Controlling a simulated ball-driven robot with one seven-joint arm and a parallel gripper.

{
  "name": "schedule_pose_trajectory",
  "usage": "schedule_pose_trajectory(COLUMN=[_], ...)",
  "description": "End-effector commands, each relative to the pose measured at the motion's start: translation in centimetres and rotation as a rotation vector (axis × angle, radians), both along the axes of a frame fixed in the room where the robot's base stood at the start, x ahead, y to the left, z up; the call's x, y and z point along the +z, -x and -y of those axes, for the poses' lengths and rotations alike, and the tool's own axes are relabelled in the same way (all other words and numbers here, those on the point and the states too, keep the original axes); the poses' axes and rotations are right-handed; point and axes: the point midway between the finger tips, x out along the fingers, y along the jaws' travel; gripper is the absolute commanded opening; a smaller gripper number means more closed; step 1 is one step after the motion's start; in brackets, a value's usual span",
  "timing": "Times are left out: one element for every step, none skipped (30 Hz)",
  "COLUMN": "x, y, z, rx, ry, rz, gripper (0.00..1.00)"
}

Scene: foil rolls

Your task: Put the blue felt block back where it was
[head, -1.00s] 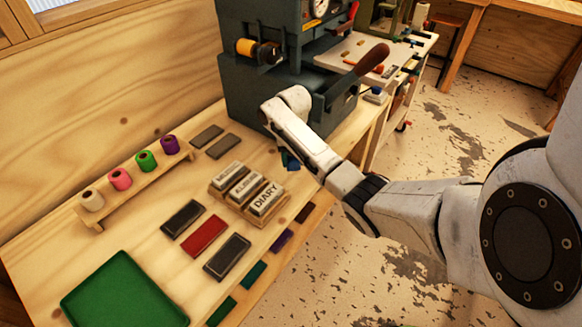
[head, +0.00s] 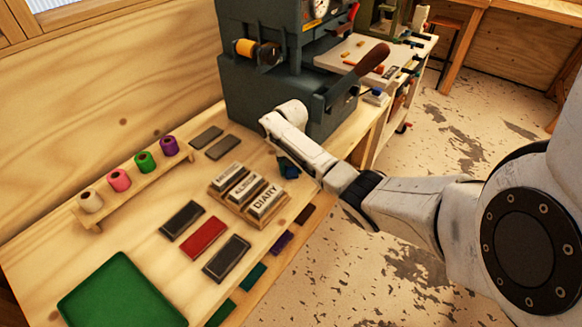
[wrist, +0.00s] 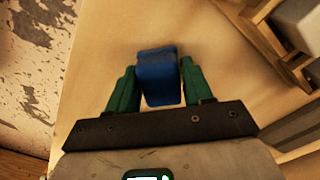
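The blue felt block (wrist: 158,78) is between the two green fingers of my gripper (wrist: 160,80) in the wrist view. Both fingers lie against its sides, and its far end sticks out past the fingertips. In the head view my gripper (head: 287,166) is small, dark and partly hidden by my arm. It is low over the wooden bench, right of the labelled stamp blocks and in front of the grey press. The head view does not show clearly whether the block touches the bench.
The wooden stamp holder (head: 217,195) stands just left of my gripper. The grey press (head: 270,98) stands behind. Dark and red pads (head: 203,237), a green tray (head: 118,293) and a rack of coloured foil rolls (head: 150,180) lie farther left. The bench edge is close on the right.

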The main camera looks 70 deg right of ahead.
Motion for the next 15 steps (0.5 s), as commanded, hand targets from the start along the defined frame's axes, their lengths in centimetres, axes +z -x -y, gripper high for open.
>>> schedule_pose_trajectory(x=[0.03, 0.03, 0.03, 0.03, 0.03, 0.04, 0.04, 0.04, 0.04, 0.04, 0.04, 0.05, 0.09, 0.19, 0.40], y=[0.01, 0.01, 0.01, 0.01, 0.02, 0.02, 0.02, 0.02, 0.02, 0.02, 0.02, 0.02, 0.02, 0.02, 0.03], z=[0.01, 0.01, 0.01, 0.00, 0.01, 0.01, 0.01, 0.01, 0.01, 0.01, 0.01, 0.01, 0.01, 0.02, 0.04], rx=[0.000, 0.000, 0.000, 0.000, 0.000, 0.000, 0.000, 0.000, 0.000, 0.000, 0.000, 0.000, 0.000, 0.000, 0.000], ry=[0.000, 0.000, 0.000, 0.000, 0.000, 0.000, 0.000, 0.000, 0.000, 0.000, 0.000, 0.000, 0.000, 0.000, 0.000], rz=[0.000, 0.000, 0.000, 0.000, 0.000, 0.000, 0.000, 0.000, 0.000, 0.000, 0.000, 0.000, 0.000, 0.000, 0.000], gripper=[0.56, 0.59, 0.62, 0.65, 0.68, 0.72, 0.73, 0.73, 0.73, 0.73, 0.73, 0.73, 0.73, 0.73, 0.73])
